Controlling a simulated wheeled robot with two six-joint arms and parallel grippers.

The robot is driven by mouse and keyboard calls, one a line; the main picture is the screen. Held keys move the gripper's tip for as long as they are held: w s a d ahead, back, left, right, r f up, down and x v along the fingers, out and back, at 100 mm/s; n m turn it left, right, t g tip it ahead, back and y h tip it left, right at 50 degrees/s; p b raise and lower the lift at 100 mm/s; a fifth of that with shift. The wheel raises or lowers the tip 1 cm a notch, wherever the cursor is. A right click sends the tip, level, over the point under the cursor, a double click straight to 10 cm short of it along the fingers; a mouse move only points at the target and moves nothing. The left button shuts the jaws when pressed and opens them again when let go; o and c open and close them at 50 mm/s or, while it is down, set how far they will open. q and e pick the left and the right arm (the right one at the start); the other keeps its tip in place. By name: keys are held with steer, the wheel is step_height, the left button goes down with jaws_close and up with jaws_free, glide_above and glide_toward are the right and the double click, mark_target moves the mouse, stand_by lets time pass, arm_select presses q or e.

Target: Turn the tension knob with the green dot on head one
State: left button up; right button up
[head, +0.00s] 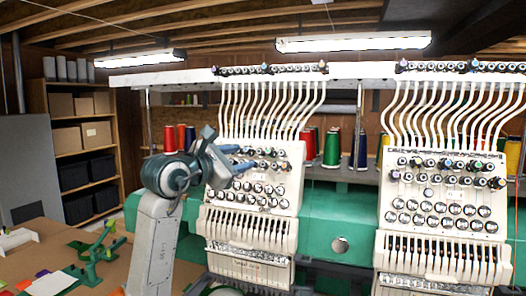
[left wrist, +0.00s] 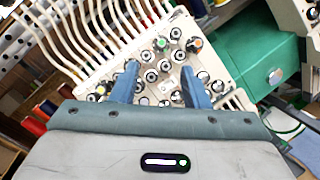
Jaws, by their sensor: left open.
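The left embroidery head (head: 262,205) has a white panel with rows of tension knobs. The green dot is too small to make out in the head view. My left gripper (head: 240,160) is in front of this panel. My right gripper is not in view.
A second embroidery head (head: 440,205) stands to the right, on the same green machine body (head: 335,215). White thread tubes (head: 270,110) rise above the left head. Thread cones (head: 332,148) stand behind. A table (head: 50,250) with small items is at the lower left.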

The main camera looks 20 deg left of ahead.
mark_target(268, 151)
arm_select(q)
steer(key=p+x, duration=0.4)
steer(key=x, duration=0.5)
steer(key=shift+d, duration=0.15)
steer(key=shift+w+d+f, duration=0.1)
steer(key=shift+w+d, duration=0.05)
steer(key=shift+w, duration=0.3)
jaws_close()
